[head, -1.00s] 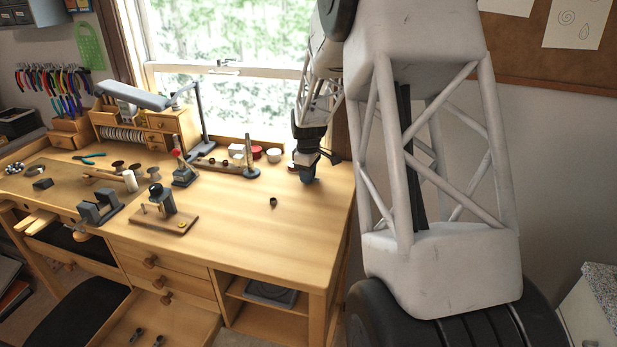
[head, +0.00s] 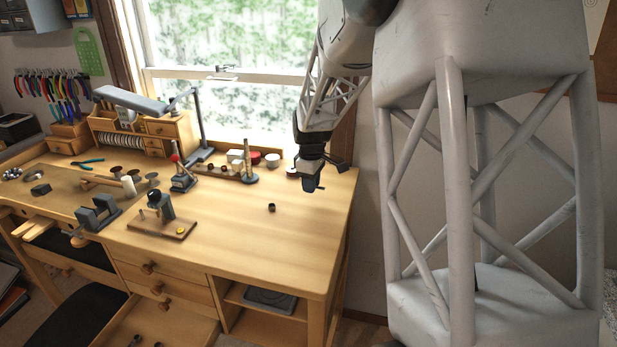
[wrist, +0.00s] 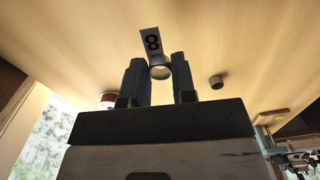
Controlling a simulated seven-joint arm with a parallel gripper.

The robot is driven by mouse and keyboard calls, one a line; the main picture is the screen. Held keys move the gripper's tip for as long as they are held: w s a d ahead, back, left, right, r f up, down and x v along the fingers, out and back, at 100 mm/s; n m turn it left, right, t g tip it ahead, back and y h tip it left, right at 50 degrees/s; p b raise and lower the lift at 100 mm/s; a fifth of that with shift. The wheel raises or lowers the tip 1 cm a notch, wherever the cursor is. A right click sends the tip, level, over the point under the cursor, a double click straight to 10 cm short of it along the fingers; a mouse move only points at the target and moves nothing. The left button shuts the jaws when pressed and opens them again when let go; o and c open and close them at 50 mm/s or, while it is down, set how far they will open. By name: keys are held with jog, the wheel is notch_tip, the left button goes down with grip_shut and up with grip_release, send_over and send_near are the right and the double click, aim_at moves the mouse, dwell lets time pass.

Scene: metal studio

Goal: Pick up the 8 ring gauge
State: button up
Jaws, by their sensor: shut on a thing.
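The 8 ring gauge has a flat tag marked "8" and a ring at its end, seen in the wrist view (wrist: 151,43). Its ring end sits between the two dark fingers of my gripper (wrist: 159,80), which are shut on it; the tag sticks out past the fingertips. In the head view my gripper (head: 312,183) is over the right rear part of the wooden bench, near the window. The gauge is too small to make out clearly there. In the wrist view the bench top lies beyond the gauge.
A small dark ring-shaped piece (head: 271,207) stands on the bench in front of my gripper. The bench's front right top (head: 290,245) is clear.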

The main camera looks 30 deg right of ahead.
jog(key=shift+s+a+r, duration=0.1)
jog(key=shift+s+a, duration=0.35)
jog(key=shift+s, duration=0.75)
jog(key=shift+s+a+r, duration=0.15)
jog(key=shift+s+a, duration=0.25)
jog(key=shift+s, duration=0.8)
jog(key=shift+s+a+r, duration=0.1)
jog(key=shift+s+a, duration=0.35)
jog(key=shift+s, duration=0.75)
